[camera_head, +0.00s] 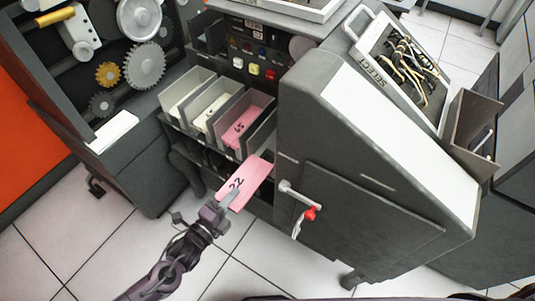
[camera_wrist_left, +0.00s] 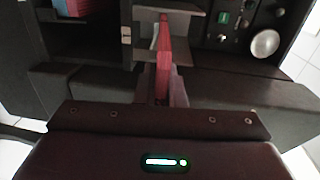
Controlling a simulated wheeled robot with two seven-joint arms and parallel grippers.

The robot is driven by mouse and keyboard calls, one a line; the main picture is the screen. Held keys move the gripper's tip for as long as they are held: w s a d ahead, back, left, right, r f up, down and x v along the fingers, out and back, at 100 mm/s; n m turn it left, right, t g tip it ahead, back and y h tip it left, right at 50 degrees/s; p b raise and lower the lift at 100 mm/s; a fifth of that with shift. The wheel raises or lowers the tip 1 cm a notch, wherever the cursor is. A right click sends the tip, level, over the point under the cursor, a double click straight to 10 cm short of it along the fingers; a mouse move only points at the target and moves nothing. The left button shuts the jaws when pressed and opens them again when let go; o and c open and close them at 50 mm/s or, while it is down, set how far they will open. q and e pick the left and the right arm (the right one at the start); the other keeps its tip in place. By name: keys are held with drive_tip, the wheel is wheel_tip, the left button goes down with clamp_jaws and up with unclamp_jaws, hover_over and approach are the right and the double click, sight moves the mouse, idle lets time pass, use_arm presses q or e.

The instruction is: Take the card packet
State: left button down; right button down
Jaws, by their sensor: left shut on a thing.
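A pink card packet marked "22" (camera_head: 247,181) is held in front of the machine in the head view. My left gripper (camera_head: 228,199) is shut on its near end. In the left wrist view the packet (camera_wrist_left: 163,58) shows edge-on as a narrow pink-red strip between the fingers of my left gripper (camera_wrist_left: 162,92). The packet is just in front of and below the row of card bins. Another pink card stack (camera_head: 238,128) lies in the right-hand bin. My right gripper is not in view.
Pale cards (camera_head: 202,109) lie in the other bins. The grey machine cabinet (camera_head: 375,165) with a red-tipped handle (camera_head: 309,214) stands close on the right. Gears (camera_head: 140,65) show at upper left. Tiled floor (camera_head: 240,270) is open below.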

use_arm(q)
drive_tip(key=v, duration=0.2)
drive_tip(key=p+v, duration=0.1)
drive_tip(key=v, duration=0.2)
drive_tip(key=shift+s+a+f+p, duration=0.25)
drive_tip(key=shift+s+f+p, duration=0.05)
drive_tip(key=shift+f+p, duration=0.05)
